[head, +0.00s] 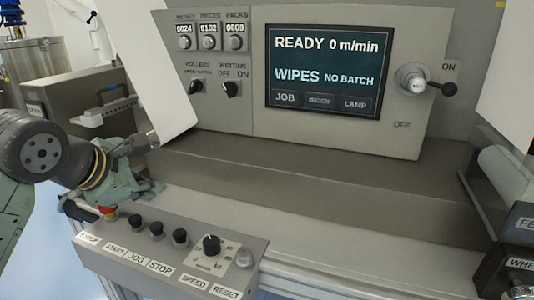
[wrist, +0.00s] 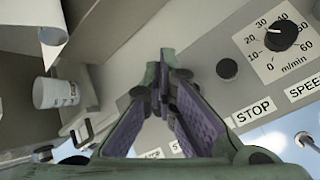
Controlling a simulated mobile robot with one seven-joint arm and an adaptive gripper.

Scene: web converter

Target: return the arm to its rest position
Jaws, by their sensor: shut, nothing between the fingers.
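My gripper (head: 158,188) hangs at the left end of the push-button box (head: 180,262), with my arm coming in from the left edge. It also shows in the wrist view (wrist: 168,62), where its green fingers with purple pads come together at the tips with nothing held. The tips appear in front of the box near the black buttons. I cannot tell whether they touch it. A red button (head: 108,211) is partly hidden beneath the gripper.
The box carries several black buttons and a speed knob (head: 211,244). A white roll or sheet (head: 160,80) is close behind my gripper. A white cup-like item (wrist: 55,93) shows in the wrist view.

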